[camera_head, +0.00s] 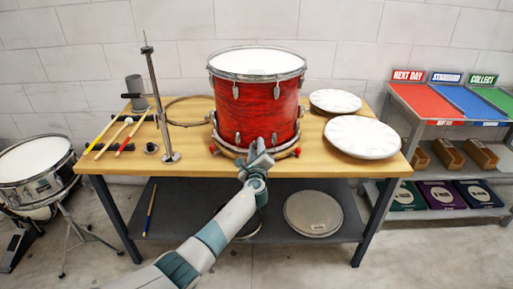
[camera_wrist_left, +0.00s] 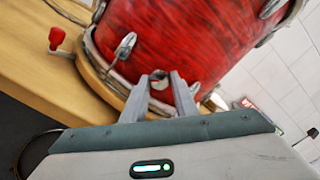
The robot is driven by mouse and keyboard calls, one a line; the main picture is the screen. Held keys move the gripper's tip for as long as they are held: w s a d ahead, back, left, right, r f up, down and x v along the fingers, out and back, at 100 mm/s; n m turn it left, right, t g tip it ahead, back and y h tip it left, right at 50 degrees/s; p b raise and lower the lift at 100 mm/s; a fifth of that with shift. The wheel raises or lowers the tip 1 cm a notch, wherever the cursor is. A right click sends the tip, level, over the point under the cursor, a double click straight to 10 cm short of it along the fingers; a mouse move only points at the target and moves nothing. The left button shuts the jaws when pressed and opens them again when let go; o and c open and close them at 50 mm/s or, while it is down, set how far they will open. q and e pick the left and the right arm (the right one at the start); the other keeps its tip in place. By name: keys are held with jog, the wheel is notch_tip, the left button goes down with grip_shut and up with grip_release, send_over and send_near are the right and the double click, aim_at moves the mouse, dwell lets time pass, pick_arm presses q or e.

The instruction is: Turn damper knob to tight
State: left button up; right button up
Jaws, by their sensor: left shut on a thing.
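A red drum (camera_head: 258,103) with a white head stands upright on a wooden base at the front middle of the bench. My left gripper (camera_head: 260,148) reaches the front of the drum near its lower rim. In the left wrist view, the fingers of my left gripper (camera_wrist_left: 159,82) are shut on a small, dark round damper knob (camera_wrist_left: 158,76) against the red shell. The fingers hide most of the knob, and its setting cannot be read. My right gripper is not in view.
The wooden bench (camera_head: 190,142) holds a chrome stand (camera_head: 157,100), drumsticks, a hoop and two white drumheads (camera_head: 362,137). A red clamp (camera_wrist_left: 56,38) sits left of the knob. A snare drum (camera_head: 38,170) stands at left; a shelf (camera_head: 440,95) stands at right.

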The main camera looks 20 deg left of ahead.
pick_arm(q)
jog(key=o, duration=1)
jog(key=shift+f, duration=0.1)
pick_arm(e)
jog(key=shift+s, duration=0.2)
pick_arm(q)
jog(key=shift+s, duration=0.25)
jog(key=v, duration=1.7)
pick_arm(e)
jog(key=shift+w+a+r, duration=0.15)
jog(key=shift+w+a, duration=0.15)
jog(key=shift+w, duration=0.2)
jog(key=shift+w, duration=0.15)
